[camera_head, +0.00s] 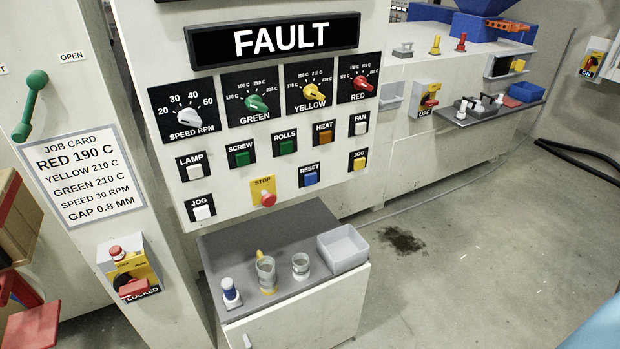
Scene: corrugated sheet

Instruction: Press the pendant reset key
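The reset key (310,178) is a blue square button on a black plate labelled RESET. It sits in the lower middle of the light control panel (232,170), below the rolls key (286,146) and to the left of the yellow jog key (358,163). The panel's display (275,40) reads FAULT in white on black. A red stop button (268,198) on a yellow plate is to the lower left of the reset key. Neither of my grippers shows in the head view. Nothing covers the reset key.
A small cabinet (292,318) stands below the panel, with glass vessels and a grey tray (343,249) on top. A job card (80,175) and a LOCKED switch box (130,270) are on the left. Open floor with a dark stain (402,240) lies to the right.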

